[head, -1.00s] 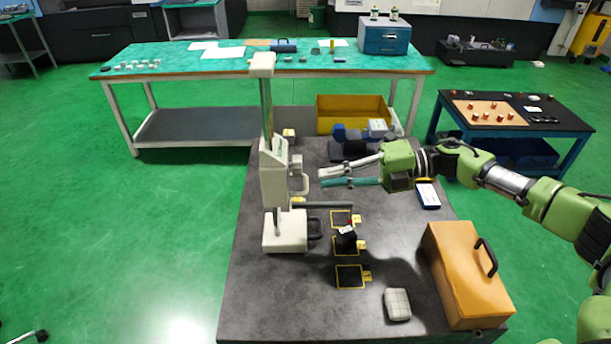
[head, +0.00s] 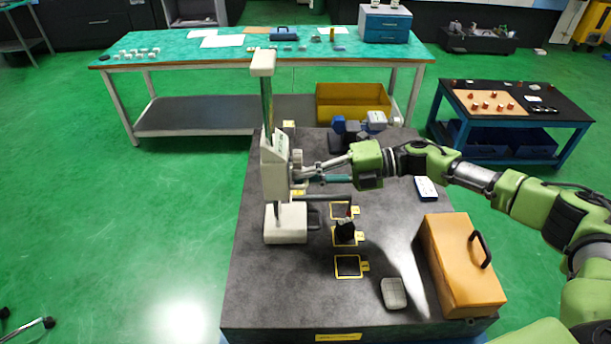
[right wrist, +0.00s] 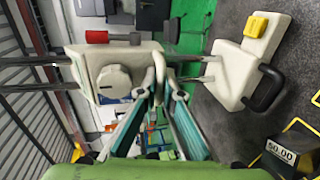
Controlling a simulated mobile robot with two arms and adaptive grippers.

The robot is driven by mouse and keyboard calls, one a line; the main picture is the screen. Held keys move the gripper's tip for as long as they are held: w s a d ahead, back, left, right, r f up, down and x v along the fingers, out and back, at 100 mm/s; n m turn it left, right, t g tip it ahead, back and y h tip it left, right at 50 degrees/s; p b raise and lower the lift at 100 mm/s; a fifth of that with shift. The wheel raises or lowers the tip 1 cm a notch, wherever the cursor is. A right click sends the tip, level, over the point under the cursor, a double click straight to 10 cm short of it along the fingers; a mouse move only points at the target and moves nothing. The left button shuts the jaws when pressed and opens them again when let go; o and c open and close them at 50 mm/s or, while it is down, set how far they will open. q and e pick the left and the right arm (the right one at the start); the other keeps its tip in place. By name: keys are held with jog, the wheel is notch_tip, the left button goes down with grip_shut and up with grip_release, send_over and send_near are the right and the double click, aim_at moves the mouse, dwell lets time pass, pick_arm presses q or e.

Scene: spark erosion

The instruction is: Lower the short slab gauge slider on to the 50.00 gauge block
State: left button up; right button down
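The slab gauge stands upright on the dark slab, with a white base (head: 287,224), a column and a white slider (head: 272,172) well above the base. The slider fills the upper left of the right wrist view (right wrist: 112,72). My right gripper (head: 304,175) is at the slider's right side. In the right wrist view its fingertips (right wrist: 161,90) lie either side of the slider's white handle, apart from each other; contact is unclear. The black 50.00 gauge block (head: 345,230) stands in the middle yellow-outlined square; its label shows at the lower right (right wrist: 281,152). My left gripper is out of view.
Two more yellow-outlined squares lie behind (head: 342,210) and in front (head: 348,267) of the block. A dark horizontal bar (head: 325,199) lies right of the column. An orange case (head: 462,268) and a grey pad (head: 394,294) sit at the front right. The slab's front left is clear.

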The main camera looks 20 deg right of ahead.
notch_tip(320, 180, down, 5)
jog(key=b, duration=0.4)
jog(key=shift+s+r, duration=0.1)
jog(key=c, duration=2.5)
grip_release()
jog(key=v, duration=1.2)
jog(key=shift+d, duration=0.1)
